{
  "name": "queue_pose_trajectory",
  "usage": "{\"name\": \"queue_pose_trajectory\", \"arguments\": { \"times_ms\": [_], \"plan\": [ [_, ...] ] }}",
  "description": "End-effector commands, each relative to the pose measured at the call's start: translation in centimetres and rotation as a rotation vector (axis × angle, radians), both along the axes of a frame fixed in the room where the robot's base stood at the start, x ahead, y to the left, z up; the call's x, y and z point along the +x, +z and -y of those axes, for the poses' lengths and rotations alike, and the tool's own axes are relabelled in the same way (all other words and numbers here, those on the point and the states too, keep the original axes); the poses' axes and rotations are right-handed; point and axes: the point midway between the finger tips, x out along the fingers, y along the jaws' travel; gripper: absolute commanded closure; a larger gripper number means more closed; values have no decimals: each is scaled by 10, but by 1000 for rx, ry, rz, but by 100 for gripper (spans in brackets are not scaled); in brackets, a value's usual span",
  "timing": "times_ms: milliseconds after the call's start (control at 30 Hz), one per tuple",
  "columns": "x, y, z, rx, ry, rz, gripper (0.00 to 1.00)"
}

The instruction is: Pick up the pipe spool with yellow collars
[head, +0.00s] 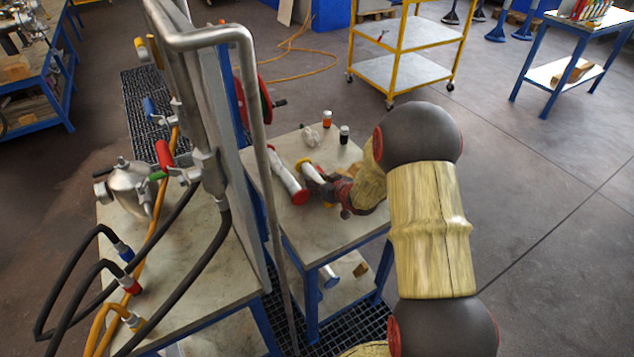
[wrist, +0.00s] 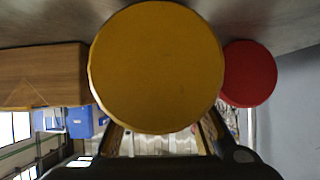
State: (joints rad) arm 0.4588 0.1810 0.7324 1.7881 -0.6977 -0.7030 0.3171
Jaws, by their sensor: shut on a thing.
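The pipe spool with yellow collars (head: 306,167) is on the small table, pale in the body, with its far collar and part of its near collar showing. My gripper (head: 318,181) is shut on it, and the fingers and wrist hide part of its middle. In the wrist view one yellow collar (wrist: 156,68) fills the centre, with my gripper's fingers (wrist: 160,138) partly hidden behind it. I cannot tell whether the spool is clear of the tabletop. A similar spool with red collars (head: 287,175) lies just left of it; its red collar (wrist: 249,73) shows in the wrist view.
The small table (head: 350,225) also bears a white fitting (head: 309,134), an orange-and-white bottle (head: 327,118) and a dark bottle (head: 344,134) at the back. A tall panel with a grey pipe (head: 257,120) stands close on the left. Open floor lies to the right.

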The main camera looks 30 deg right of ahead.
Motion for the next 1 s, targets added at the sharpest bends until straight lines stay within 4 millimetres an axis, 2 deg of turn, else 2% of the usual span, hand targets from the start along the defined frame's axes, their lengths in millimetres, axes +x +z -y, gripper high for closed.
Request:
{"name": "queue_pose_trajectory", "arguments": {
  "times_ms": [333,1000],
  "plan": [
    [0,0,0,0,0,-1,100],
    [1,5,0,-1,0,4,100]
  ]
}}
